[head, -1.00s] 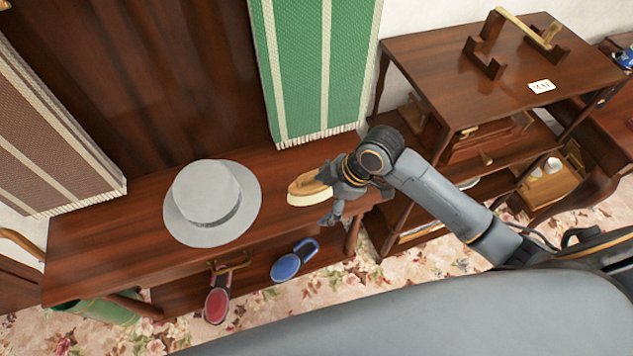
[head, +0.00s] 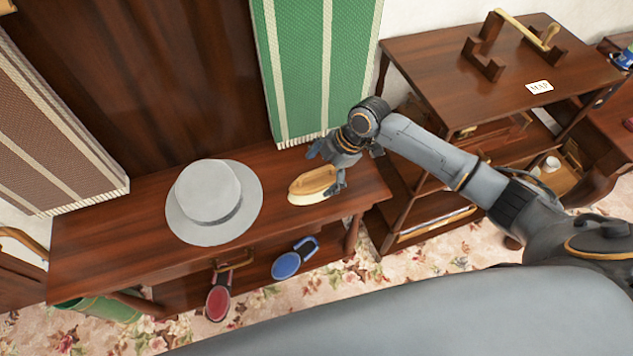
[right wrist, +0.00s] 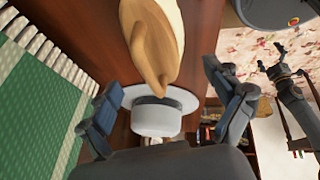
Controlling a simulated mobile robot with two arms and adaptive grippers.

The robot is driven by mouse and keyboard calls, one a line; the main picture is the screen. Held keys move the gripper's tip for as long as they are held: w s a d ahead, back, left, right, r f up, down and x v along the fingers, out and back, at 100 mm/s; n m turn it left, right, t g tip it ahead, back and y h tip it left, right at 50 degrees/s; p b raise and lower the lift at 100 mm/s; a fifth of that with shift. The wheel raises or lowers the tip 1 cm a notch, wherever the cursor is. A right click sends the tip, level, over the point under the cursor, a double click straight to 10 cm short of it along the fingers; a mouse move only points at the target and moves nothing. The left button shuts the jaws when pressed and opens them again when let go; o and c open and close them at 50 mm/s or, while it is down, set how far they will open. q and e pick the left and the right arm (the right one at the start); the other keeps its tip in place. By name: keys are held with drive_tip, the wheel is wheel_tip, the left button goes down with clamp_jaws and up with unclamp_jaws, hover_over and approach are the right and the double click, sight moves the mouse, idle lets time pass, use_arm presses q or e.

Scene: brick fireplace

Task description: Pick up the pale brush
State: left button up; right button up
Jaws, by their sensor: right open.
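The pale brush (head: 311,187), light wood with a raised handle, lies on the dark wooden bench top (head: 130,222), right of the grey hat. My right gripper (head: 327,168) is open just right of and behind the brush, its fingers spread. In the right wrist view the brush (right wrist: 153,40) is ahead, centred between the spread fingers (right wrist: 162,80), and nothing is held. I cannot tell whether a finger touches it. What looks like my left gripper (right wrist: 283,72) shows small at the right of that view; its jaws are unclear.
The grey hat (head: 205,195) stands left of the brush. A green striped textile (head: 315,70) hangs behind. A side table (head: 440,60) stands at the right.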

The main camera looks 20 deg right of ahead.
sight(313, 183)
drive_tip(key=shift+a+f, duration=0.2)
drive_tip(key=shift+f, duration=0.15)
drive_tip(key=p+x, duration=0.1)
drive_tip(key=x, duration=0.3)
drive_tip(key=shift+f, duration=0.3)
drive_tip(key=shift+c, duration=0.2)
drive_tip(key=c, duration=1.3)
drive_tip(key=shift+r, duration=0.1)
